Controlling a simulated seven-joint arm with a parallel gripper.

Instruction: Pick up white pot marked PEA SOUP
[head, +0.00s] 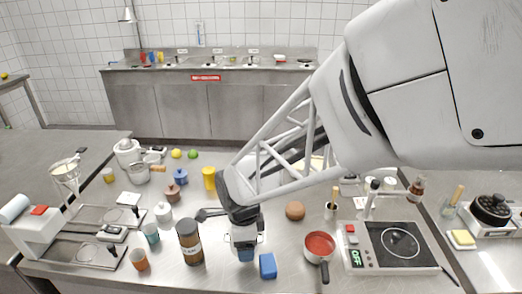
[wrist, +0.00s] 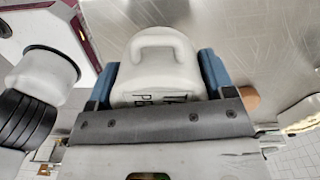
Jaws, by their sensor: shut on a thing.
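A white pot (wrist: 158,50) with a loop handle sits between the blue fingers of my gripper (wrist: 157,72) in the wrist view. In the head view my gripper (head: 244,238) points down over the front middle of the steel counter, with the white pot (head: 236,234) largely hidden behind the gripper. I cannot tell whether the pot touches the counter.
A blue block (head: 267,266) lies just right of my gripper. A dark brown jar (head: 189,242) stands to its left, and a red-filled saucepan (head: 319,246) to its right. A hotplate (head: 399,244) is farther right. Several cups and small pots crowd the left.

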